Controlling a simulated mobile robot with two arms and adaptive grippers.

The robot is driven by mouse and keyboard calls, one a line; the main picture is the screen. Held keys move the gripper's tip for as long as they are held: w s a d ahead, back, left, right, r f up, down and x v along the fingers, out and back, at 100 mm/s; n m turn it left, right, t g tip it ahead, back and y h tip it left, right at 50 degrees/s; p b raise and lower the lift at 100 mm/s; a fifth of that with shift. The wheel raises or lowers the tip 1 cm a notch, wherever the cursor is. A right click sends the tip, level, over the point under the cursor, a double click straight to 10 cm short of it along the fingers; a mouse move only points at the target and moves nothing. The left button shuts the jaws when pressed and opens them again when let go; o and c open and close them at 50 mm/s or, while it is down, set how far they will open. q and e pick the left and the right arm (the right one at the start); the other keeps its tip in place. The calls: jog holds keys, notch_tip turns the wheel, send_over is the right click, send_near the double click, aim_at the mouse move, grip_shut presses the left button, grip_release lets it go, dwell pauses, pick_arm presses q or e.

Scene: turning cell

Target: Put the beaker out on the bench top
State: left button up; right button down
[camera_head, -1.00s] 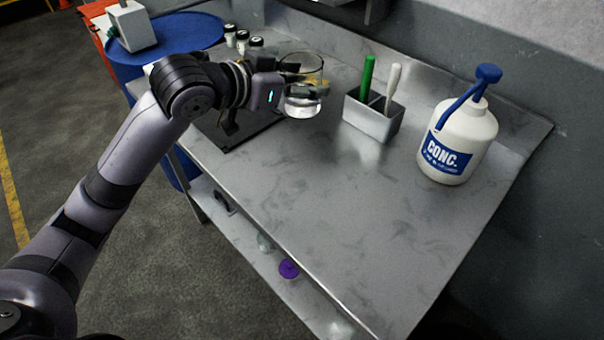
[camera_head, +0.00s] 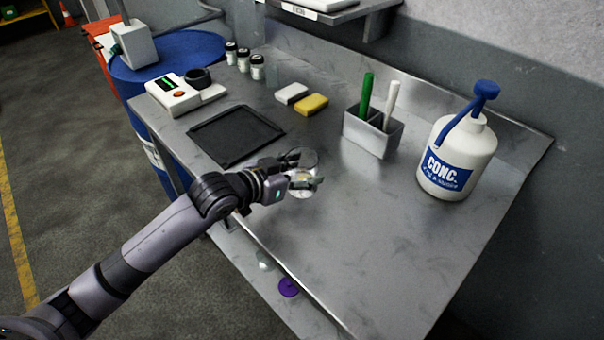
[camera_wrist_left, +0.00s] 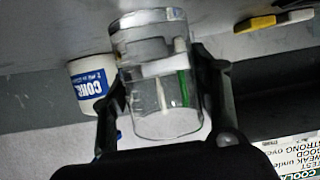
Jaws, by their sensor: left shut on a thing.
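The clear glass beaker (camera_head: 304,164) is between the fingers of my left gripper (camera_head: 299,186), which is shut on it. Some clear liquid seems to show in it. It is over the front-left part of the grey metal bench top (camera_head: 370,230), right of the black tray. I cannot tell whether its base touches the metal. In the left wrist view, which looks upside down, the beaker (camera_wrist_left: 163,95) fills the middle, with a finger on each side. My right gripper is not in view.
A black tray (camera_head: 236,136), a white instrument (camera_head: 185,94), small jars (camera_head: 257,67) and a yellow sponge (camera_head: 311,104) lie behind. A metal holder (camera_head: 371,138) with green and white handles and a CONC. bottle (camera_head: 458,155) stand at right. The front bench top is clear.

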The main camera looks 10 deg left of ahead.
pick_arm(q)
jog(key=shift+f, duration=0.6)
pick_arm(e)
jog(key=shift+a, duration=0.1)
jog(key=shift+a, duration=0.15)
pick_arm(q)
jog(key=shift+f, duration=0.1)
jog(key=o, duration=1.3)
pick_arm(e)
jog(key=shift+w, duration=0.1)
